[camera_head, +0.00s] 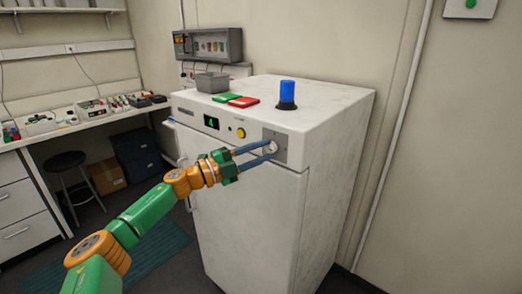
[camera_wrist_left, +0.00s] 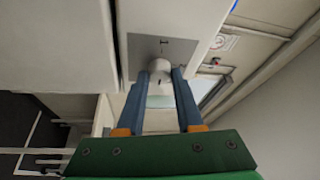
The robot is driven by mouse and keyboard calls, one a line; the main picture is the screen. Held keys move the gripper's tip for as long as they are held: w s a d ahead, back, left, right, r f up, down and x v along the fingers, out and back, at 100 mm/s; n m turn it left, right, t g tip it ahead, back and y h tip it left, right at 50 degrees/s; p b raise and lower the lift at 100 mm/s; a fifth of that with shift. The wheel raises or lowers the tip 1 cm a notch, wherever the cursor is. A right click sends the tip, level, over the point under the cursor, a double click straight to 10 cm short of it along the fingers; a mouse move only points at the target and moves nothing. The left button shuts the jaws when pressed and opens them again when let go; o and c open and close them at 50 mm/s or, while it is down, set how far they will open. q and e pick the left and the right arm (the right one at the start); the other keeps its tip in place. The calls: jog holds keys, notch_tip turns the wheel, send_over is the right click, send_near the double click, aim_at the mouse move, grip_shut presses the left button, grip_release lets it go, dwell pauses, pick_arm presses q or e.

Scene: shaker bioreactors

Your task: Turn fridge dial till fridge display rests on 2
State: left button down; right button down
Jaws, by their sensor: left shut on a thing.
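The white fridge (camera_head: 250,215) stands in the middle of the head view. Its small black display (camera_head: 211,122) shows a green 4. The fridge dial (camera_head: 272,147) is a light round knob on a grey square plate at the right end of the front panel. My left gripper (camera_head: 268,150) reaches it from the left, its two blue fingers on either side of the knob. In the left wrist view the dial (camera_wrist_left: 159,70) sits between the fingertips, and the gripper is shut on it. A small dark mark shows on the dial's face. My right gripper is not in view.
A yellow button (camera_head: 241,133) sits between display and dial. On the fridge top are a blue-topped beacon (camera_head: 287,93), red and green pads (camera_head: 240,101) and a grey tray (camera_head: 212,82). A desk (camera_head: 90,120) and black stool (camera_head: 70,165) stand at left.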

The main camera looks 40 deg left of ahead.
pick_arm(q)
jog(key=shift+r, duration=0.1)
dwell(0.4)
jog(key=c, duration=0.6)
grip_release()
jog(key=shift+o, duration=0.2)
jog(key=shift+s+a+f+b, duration=0.2)
jog(key=shift+f+b, duration=0.15)
jog(key=shift+b, duration=0.05)
jog(key=r+b+v, duration=0.1)
jog(key=b+v, duration=0.5)
jog(key=b, duration=0.5)
jog(key=shift+s+f, duration=0.25)
jog(key=shift+f, duration=0.05)
jog(key=shift+a, duration=0.1)
